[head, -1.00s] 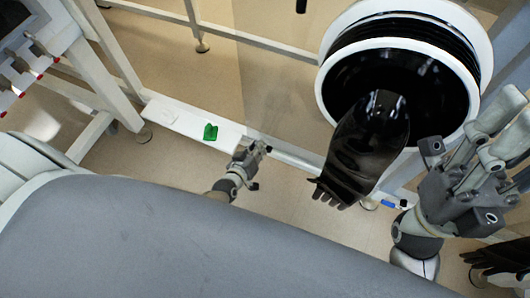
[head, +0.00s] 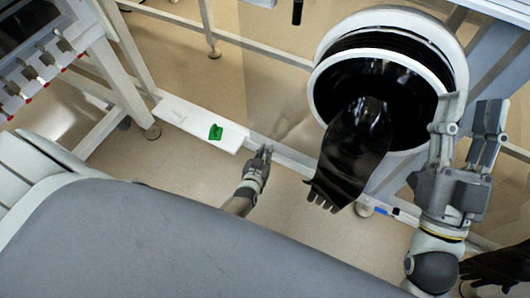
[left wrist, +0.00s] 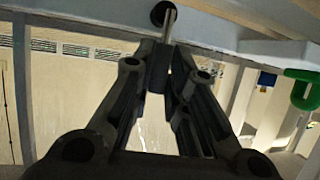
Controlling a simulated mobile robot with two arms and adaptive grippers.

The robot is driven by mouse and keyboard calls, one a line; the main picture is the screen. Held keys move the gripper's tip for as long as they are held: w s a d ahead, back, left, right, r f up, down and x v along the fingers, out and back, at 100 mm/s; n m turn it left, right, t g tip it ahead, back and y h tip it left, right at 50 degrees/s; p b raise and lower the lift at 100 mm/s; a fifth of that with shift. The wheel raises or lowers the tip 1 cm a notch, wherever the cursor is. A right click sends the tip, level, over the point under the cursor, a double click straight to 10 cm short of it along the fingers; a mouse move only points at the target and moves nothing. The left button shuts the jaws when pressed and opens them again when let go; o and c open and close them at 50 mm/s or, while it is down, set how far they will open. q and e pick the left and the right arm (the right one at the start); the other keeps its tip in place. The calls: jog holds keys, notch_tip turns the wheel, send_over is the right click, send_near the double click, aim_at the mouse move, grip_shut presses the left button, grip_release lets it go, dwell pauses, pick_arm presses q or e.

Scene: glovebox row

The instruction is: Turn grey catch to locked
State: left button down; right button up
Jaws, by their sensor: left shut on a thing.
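My left gripper (head: 264,151) is at the end of the white ledge, low in the middle of the head view. In the left wrist view its fingers (left wrist: 167,52) close on a thin grey catch (left wrist: 171,22), which comes from a dark round socket under a pale beam. The fingers hide part of the catch, and its lock position cannot be read. My right gripper (head: 468,125) is raised at the right in front of the glove port, fingers apart and empty.
A green catch (head: 216,132) sits on the white ledge (head: 180,117), and also shows at the right in the left wrist view (left wrist: 302,90). A black glove (head: 350,150) hangs from the round port (head: 318,95) between my grippers. A frame with red-tipped parts (head: 40,85) stands at left.

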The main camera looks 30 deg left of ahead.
dwell(0.3)
pick_arm(q)
jog(key=c, duration=1.4)
grip_release()
jog(key=shift+c, duration=0.2)
jog(key=v, duration=0.7)
jog(key=shift+s, duration=0.25)
jog(key=shift+r, duration=0.1)
